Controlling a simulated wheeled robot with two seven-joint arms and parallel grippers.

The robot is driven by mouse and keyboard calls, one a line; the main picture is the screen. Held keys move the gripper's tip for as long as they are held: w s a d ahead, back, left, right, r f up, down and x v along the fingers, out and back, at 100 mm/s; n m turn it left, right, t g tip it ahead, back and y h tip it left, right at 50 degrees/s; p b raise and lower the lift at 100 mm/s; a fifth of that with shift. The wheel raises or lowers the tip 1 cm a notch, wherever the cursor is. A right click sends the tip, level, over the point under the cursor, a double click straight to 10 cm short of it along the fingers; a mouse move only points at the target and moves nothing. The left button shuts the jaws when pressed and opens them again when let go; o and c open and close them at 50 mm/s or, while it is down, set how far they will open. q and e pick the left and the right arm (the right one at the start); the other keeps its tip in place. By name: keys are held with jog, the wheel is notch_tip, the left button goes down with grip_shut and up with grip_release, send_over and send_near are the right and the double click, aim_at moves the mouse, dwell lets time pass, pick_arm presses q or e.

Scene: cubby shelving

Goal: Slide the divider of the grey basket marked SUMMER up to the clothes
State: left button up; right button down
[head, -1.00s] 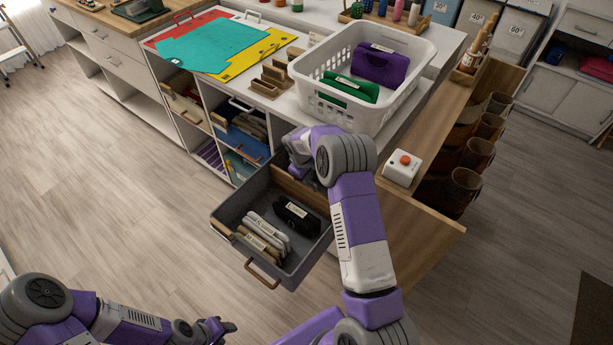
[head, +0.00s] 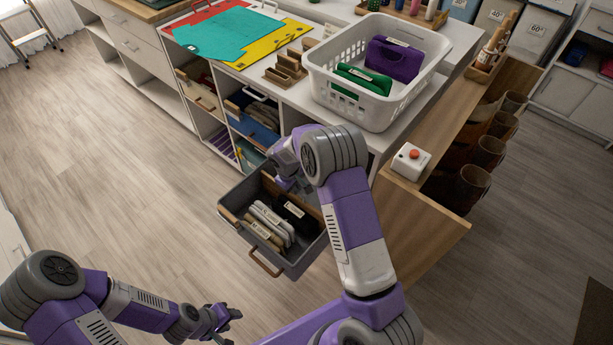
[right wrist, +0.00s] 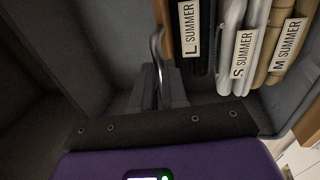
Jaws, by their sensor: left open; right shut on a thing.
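The grey basket (head: 283,265) is pulled out of the shelving. Upright folded clothes stand in it: a black one (head: 297,214) marked L SUMMER, white ones (head: 270,224) marked S and tan ones (head: 258,232) marked M. The wooden divider (right wrist: 163,14) stands beside the black garment in the right wrist view, very close; I cannot tell if they touch. My right gripper (right wrist: 152,88) is shut on the divider's metal handle (right wrist: 157,50); in the head view my arm partly hides it. My left gripper (head: 226,322) is open and empty, low in front of the basket.
A white laundry basket (head: 375,105) with green and purple bundles stands on the counter. A white box with a red button (head: 411,160) sits on the wooden ledge to the right. Other filled cubbies (head: 245,120) are left of the basket.

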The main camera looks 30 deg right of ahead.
jog(key=shift+a, duration=0.15)
jog(key=c, duration=1.2)
grip_release()
jog(key=shift+o, duration=0.2)
notch_tip(320, 180, up, 8)
jog(key=a+p, duration=0.1)
jog(key=p, duration=0.1)
jog(key=shift+s+a+f, duration=0.2)
jog(key=shift+s+f, duration=0.05)
jog(key=shift+s, duration=0.1)
